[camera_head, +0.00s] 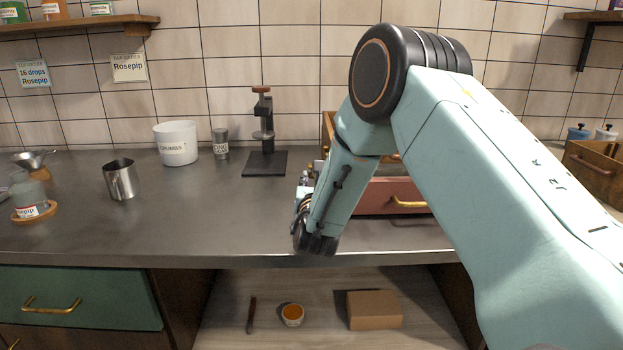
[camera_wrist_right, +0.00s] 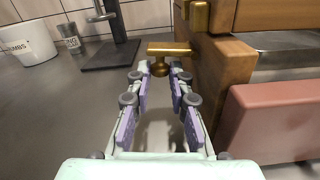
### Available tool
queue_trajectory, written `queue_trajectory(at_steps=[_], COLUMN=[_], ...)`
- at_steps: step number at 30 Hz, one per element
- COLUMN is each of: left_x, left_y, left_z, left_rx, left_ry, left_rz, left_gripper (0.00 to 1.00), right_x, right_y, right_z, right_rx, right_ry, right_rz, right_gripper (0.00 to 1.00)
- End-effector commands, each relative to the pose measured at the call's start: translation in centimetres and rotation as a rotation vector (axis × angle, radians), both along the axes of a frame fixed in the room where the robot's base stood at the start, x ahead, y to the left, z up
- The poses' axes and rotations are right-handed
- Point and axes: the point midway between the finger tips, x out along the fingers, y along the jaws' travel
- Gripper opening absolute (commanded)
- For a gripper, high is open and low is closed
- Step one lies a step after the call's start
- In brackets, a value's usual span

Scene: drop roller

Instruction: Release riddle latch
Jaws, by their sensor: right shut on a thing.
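A wooden cabinet (camera_wrist_right: 222,75) with a pink drawer (camera_wrist_right: 275,112) stands on the counter. A brass T-shaped latch knob (camera_wrist_right: 170,48) shows at the cabinet's left side. My right gripper (camera_wrist_right: 160,74) is shut on the knob's narrow stem, with the crossbar just beyond the fingertips. In the head view the pink drawer (camera_head: 372,195) and its brass handle (camera_head: 410,203) are partly behind my right arm, which also hides most of the latch. My left gripper is not in view.
A black press stand (camera_head: 265,160), a grey tin (camera_head: 220,145), a white crumbs tub (camera_head: 176,143) and a metal cup (camera_head: 121,180) stand left of the cabinet. The counter front left of my gripper is clear. An open shelf below holds a cardboard box (camera_head: 374,310).

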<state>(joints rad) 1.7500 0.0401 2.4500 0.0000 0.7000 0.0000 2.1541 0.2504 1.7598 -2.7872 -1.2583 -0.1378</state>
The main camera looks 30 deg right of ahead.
Motion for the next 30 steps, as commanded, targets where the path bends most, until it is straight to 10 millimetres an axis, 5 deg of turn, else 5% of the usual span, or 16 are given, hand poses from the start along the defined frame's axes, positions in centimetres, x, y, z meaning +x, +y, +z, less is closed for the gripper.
queue_trajectory(at_steps=[15, 16, 21, 30], left_x=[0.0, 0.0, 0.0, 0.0], left_y=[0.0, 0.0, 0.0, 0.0], left_z=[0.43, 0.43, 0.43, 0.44], left_rx=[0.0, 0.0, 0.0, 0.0], left_ry=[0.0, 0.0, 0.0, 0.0], left_rz=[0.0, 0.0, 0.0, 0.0], left_gripper=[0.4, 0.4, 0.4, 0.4], right_x=[-0.15, -0.15, -0.16, -0.19], right_y=[-0.3, -0.3, -0.3, -0.34], right_z=[-0.45, -0.45, -0.45, -0.44], right_rx=[-0.117, -0.117, -0.116, -0.115], right_ry=[0.072, 0.072, 0.071, 0.071], right_rz=[0.0, 0.0, 0.0, -0.002], right_gripper=[0.0, 0.21, 0.35, 0.41])
